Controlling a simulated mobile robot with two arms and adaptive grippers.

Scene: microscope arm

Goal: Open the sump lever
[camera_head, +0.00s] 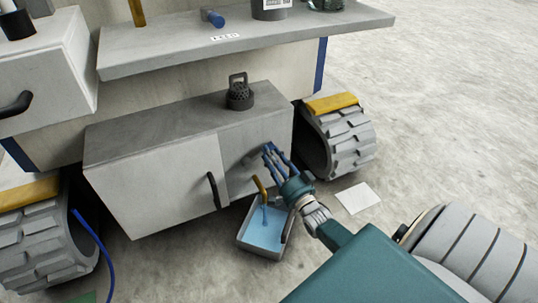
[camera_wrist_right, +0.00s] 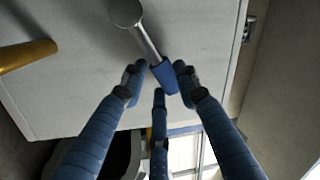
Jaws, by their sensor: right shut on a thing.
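The sump lever (camera_wrist_right: 148,40) has a round grey pivot and a metal rod with a blue grip (camera_wrist_right: 163,76) in the right wrist view. It sits on the grey front face of the cabinet (camera_head: 155,178). My right gripper (camera_head: 272,152) is at the right part of that face in the head view; its blue fingers close around the grip in the right wrist view (camera_wrist_right: 159,78). A yellow spout (camera_head: 259,186) sticks out low on the cabinet and also shows in the right wrist view (camera_wrist_right: 28,54). A thin blue streak runs below it. My left gripper is out of view.
A tray (camera_head: 241,238) of blue liquid stands on the floor below the spout. A black kettlebell-like weight (camera_head: 239,93) stands on the cabinet. A black door handle (camera_head: 213,190) is left of the spout. A tracked wheel (camera_head: 345,140) and white sheet (camera_head: 357,198) lie to the right.

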